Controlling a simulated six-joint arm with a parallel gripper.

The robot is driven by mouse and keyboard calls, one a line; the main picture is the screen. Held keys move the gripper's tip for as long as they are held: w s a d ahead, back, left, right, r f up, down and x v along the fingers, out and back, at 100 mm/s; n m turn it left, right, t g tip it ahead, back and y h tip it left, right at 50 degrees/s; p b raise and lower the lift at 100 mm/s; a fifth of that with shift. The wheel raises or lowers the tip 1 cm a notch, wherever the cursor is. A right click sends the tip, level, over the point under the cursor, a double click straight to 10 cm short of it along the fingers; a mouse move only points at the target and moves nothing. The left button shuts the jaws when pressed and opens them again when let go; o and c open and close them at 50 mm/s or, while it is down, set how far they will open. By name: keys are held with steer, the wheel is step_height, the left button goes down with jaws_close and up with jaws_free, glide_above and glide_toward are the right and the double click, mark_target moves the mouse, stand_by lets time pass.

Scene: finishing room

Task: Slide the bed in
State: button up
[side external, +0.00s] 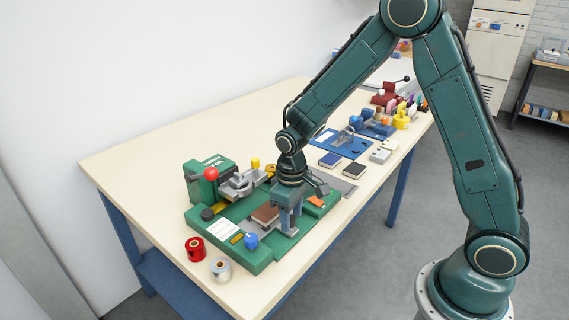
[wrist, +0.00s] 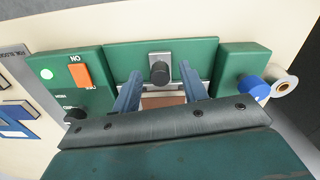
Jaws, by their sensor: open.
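The green foil press (side external: 212,182) stands at the near end of the table, with a red ball (side external: 211,173) on its lever. A brown book (side external: 265,214) lies on its bed, low in front of the press head. My gripper (side external: 287,228) points down over the front of the bed. In the wrist view my gripper (wrist: 160,84) is open, its two blue fingers apart on either side of a black knob (wrist: 160,72) on a grey metal plate. I cannot tell whether the fingers touch the knob. A brown strip, likely the book (wrist: 163,100), shows between the fingers.
An orange switch (wrist: 80,75) and a blue knob (wrist: 253,88) flank the bed front. A red roll (side external: 195,248) and a silver roll (side external: 221,268) stand beside the press. Small books (side external: 330,160) and a blue mat (side external: 340,142) lie farther along the table.

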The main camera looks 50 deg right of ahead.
steer(key=shift+c, duration=0.4)
jaws_close()
steer(key=shift+w, duration=5.3)
steer(key=shift+c, duration=0.5)
jaws_free()
steer(key=shift+w, duration=0.1)
steer(key=shift+o, duration=0.9)
